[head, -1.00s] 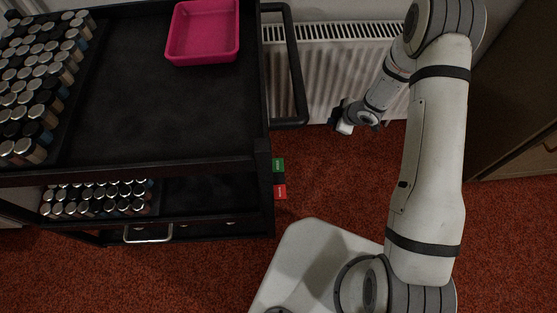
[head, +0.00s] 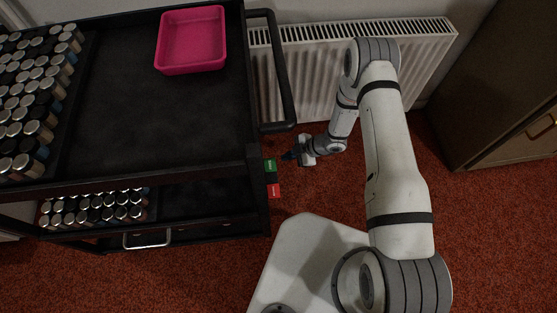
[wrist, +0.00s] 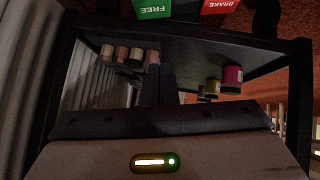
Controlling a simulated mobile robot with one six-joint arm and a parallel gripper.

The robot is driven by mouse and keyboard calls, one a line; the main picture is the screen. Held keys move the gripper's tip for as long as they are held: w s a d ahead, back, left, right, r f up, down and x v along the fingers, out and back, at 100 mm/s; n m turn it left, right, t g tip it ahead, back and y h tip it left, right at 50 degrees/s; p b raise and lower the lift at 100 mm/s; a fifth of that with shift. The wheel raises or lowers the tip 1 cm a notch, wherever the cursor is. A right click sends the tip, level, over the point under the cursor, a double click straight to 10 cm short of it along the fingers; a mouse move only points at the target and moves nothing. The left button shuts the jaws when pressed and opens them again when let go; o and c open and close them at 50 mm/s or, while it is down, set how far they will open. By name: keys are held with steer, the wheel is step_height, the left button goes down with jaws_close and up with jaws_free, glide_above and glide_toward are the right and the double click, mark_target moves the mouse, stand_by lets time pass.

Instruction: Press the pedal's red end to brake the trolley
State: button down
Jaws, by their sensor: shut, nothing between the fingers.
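The black trolley (head: 200,120) has a pedal at its lower right side. The pedal's red end (head: 274,191) is nearer me and its green end (head: 270,165) is farther away. In the wrist view the red end, lettered BRAKE (wrist: 221,6), and the green end, lettered FREE (wrist: 152,8), show upside down at the top edge, partly cut off. My gripper (head: 288,156) is shut and empty. In the head view it appears just right of the green end, beyond the red end; contact cannot be told. The wrist view shows its dark fingers (wrist: 158,85).
A pink tray (head: 192,42) and a rack of many jars (head: 30,100) are on the trolley top. More jars stand on the lower shelf. The trolley's handle (head: 283,70) sticks out near my arm. A radiator (head: 350,60) is behind; red carpet is free right of the pedal.

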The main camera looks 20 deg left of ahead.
steer(key=b, duration=0.3)
glide_above(266, 164)
steer(key=s+d, duration=0.2)
steer(key=d, duration=0.1)
step_height(266, 164, down, 6)
steer(key=shift+w+d+f, duration=0.15)
steer(key=shift+f, duration=0.05)
steer(key=shift+w+a+f+b, duration=0.15)
steer(key=shift+f+b, duration=0.1)
steer(key=shift+f, duration=0.4)
steer(key=shift+w+a+f+b, duration=0.1)
steer(key=shift+a+f+b, duration=0.1)
steer(key=shift+f, duration=0.4)
steer(key=shift+w+f+b, duration=0.15)
steer(key=shift+f+b, duration=0.15)
steer(key=shift+f, duration=0.4)
steer(key=shift+a, duration=0.15)
steer(key=shift+w+a+f+b, duration=0.1)
steer(key=shift+w+f+b, duration=0.3)
steer(key=shift+b, duration=0.25)
steer(key=shift+w+a+f+b, duration=0.15)
steer(key=shift+w+f+b, duration=0.1)
steer(key=shift+b, duration=0.15)
steer(key=shift+r, duration=0.2)
